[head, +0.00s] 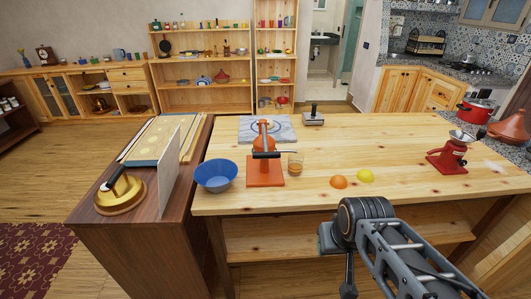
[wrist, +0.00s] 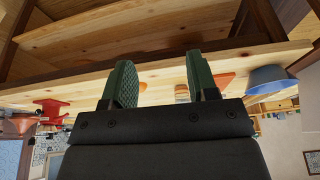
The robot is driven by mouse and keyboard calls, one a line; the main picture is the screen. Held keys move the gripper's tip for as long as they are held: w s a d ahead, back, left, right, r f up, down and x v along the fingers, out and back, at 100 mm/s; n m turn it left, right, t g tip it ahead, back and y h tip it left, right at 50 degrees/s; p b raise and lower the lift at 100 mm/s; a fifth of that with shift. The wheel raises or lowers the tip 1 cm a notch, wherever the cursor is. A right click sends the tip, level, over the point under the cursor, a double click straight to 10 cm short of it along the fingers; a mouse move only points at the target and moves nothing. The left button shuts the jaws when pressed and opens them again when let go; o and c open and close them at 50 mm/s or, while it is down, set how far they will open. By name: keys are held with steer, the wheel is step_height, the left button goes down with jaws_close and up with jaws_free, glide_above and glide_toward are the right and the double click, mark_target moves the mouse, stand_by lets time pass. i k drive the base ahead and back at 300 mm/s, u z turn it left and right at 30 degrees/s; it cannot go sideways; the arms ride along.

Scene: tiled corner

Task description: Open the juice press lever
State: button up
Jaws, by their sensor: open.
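The orange juice press (head: 265,172) stands on the wooden table, left of centre in the head view. Its lever, with a dark crosswise handle (head: 266,155), looks lowered over the front, though its exact angle is hard to tell. In the upside-down wrist view the press (wrist: 222,80) shows partly behind a finger. My gripper (wrist: 159,62) is open with nothing between its green fingers. In the head view it is below and to the right of the press, in front of the table's front edge, and apart from the press.
A blue bowl (head: 216,174) stands left of the press and a glass (head: 295,164) right of it. An orange fruit (head: 338,182) and a yellow one (head: 365,176) lie farther right. A red grinder (head: 448,157) stands near the right end. A lower shelf (head: 270,234) runs under the tabletop.

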mark_target(264, 145)
steer(key=z, duration=0.65)
steer(key=i, duration=0.35)
steer(key=u, duration=3.15)
